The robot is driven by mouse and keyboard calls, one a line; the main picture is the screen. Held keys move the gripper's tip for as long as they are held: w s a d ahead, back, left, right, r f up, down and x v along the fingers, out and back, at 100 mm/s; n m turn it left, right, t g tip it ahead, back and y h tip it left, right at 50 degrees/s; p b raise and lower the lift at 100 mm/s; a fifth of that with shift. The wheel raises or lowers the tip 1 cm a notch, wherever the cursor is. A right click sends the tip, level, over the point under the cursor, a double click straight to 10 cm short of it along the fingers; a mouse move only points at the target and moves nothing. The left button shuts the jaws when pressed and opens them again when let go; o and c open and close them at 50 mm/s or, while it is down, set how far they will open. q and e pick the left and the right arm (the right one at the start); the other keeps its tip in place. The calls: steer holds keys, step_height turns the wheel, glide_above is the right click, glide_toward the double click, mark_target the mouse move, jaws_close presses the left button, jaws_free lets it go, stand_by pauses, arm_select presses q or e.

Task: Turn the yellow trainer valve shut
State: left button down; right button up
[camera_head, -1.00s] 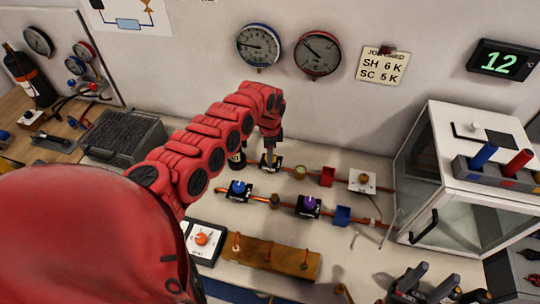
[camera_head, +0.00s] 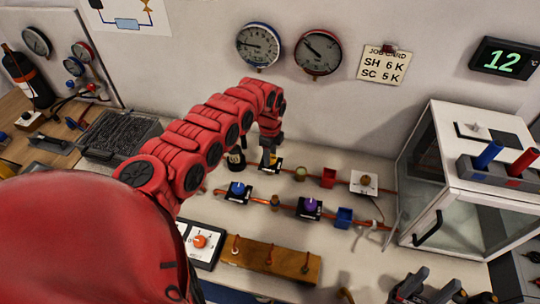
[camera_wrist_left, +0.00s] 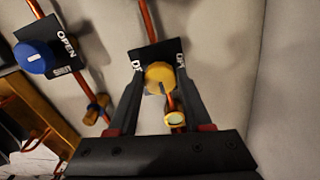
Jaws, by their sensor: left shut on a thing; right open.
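The yellow trainer valve (camera_wrist_left: 160,76) has a round yellow knob on a black plate, set in a copper pipe. In the left wrist view the knob sits between the fingers of my left gripper (camera_wrist_left: 158,88), which is shut on it. The fingers cover part of the plate's lettering. A slot mark on the knob points down along the pipe in that view. In the head view my left gripper (camera_head: 269,158) is over the valve at the back pipe and hides most of it. My right gripper (camera_head: 438,277) is open and empty at the bottom right.
A blue valve (camera_head: 238,189) and a purple valve (camera_head: 310,205) sit on the front pipe. A wooden block (camera_head: 270,258) with hooks lies nearer. A white glass-sided cabinet (camera_head: 445,190) stands at right. Two gauges (camera_head: 258,45) hang on the wall.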

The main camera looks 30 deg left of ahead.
arm_select(q)
steer(key=shift+c, duration=1.7)
jaws_free()
steer(key=shift+r, duration=0.1)
steer(key=shift+w+a+r, duration=0.1)
steer(key=shift+r, duration=0.25)
step_height(320, 180, up, 16)
steer(key=b, duration=0.5)
steer(key=shift+r, duration=0.25)
